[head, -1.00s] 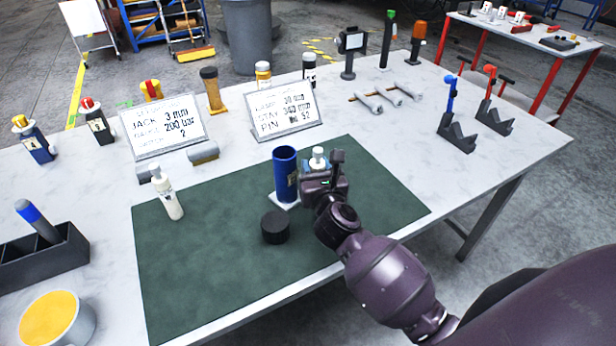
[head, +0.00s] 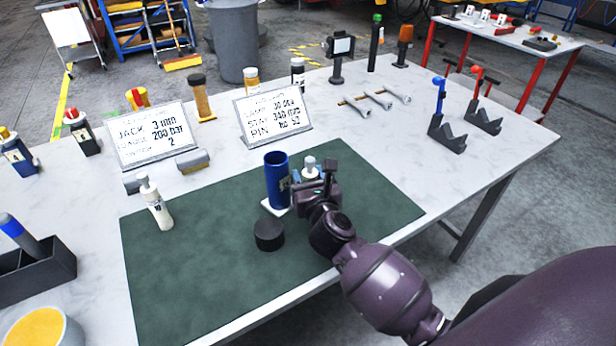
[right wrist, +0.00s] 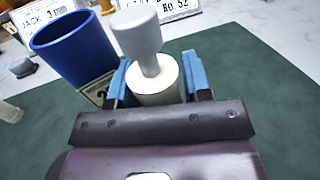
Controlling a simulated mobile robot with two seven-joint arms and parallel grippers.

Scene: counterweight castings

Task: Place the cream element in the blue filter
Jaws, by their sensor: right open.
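The blue filter (head: 277,182) is an open-topped blue cylinder standing upright on a small white base on the green mat (head: 200,285). It also shows at the left of the right wrist view (right wrist: 75,50), with a label on its side. The cream element (right wrist: 157,86) is a short cream cylinder with a pale grey knob on top, just right of the filter. In the head view my gripper partly hides it; its pale top (head: 310,168) shows. My right gripper (right wrist: 158,82) is open, with its blue fingertips on either side of the element. My left gripper is out of view.
A black round cap (head: 268,235) lies in front of the filter. A cream bottle (head: 156,205) stands at the mat's left edge. Two sign boards (head: 272,118) stand behind the mat. The mat's front and right parts are clear.

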